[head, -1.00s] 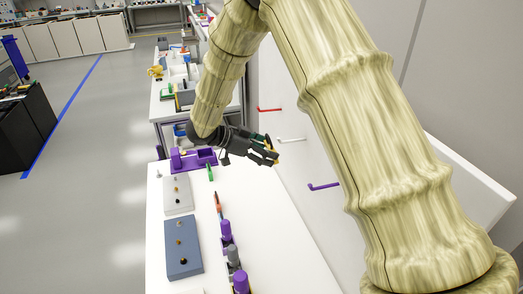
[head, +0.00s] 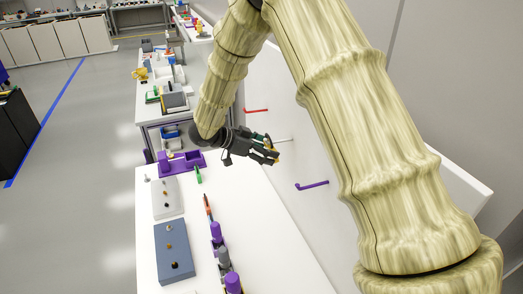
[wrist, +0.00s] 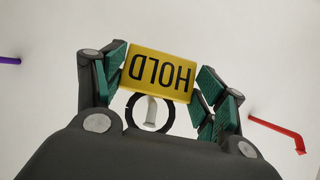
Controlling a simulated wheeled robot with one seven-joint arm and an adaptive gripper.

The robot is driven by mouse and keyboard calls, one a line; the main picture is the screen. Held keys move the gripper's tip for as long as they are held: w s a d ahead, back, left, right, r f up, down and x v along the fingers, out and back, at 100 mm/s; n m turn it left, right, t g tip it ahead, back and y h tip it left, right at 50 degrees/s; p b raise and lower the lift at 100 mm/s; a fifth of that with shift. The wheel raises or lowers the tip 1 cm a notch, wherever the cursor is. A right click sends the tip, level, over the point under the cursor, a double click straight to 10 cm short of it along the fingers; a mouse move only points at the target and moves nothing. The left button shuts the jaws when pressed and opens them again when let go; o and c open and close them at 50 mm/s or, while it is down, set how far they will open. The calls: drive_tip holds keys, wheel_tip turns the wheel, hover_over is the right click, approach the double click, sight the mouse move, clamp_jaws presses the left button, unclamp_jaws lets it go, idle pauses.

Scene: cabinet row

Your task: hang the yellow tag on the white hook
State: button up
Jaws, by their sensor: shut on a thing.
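My gripper (head: 271,152) is shut on the yellow tag (wrist: 158,74), beside the white wall panel. In the wrist view the tag sits between the green finger pads, its word HOLD upside down. A black ring (wrist: 131,113) hangs off the tag's lower edge in that picture. The white hook (wrist: 151,112) shows through the ring's opening; I cannot tell whether it passes through or is only behind. In the head view the white hook (head: 284,140) sticks out from the panel right at my fingertips, its near end close to them. The tag is mostly hidden there.
A red hook (head: 256,110) and a purple hook (head: 312,185) flank the white one on the panel (head: 290,105). Below is a white table (head: 255,260) with a purple holder (head: 182,163), a blue-grey block (head: 174,253), a light block and several upright purple and grey pieces.

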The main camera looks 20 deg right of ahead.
drive_tip(key=s+x, duration=0.1)
drive_tip(key=x, duration=0.5)
drive_tip(key=shift+d+r, duration=0.15)
drive_tip(key=shift+r, duration=0.15)
idle(0.9)
idle(0.5)
drive_tip(key=o, duration=0.9)
drive_tip(key=shift+c, duration=0.2)
drive_tip(key=r+v, duration=0.1)
drive_tip(key=v, duration=1.2)
drive_tip(key=shift+w+p, duration=0.35)
drive_tip(key=shift+w, duration=0.05)
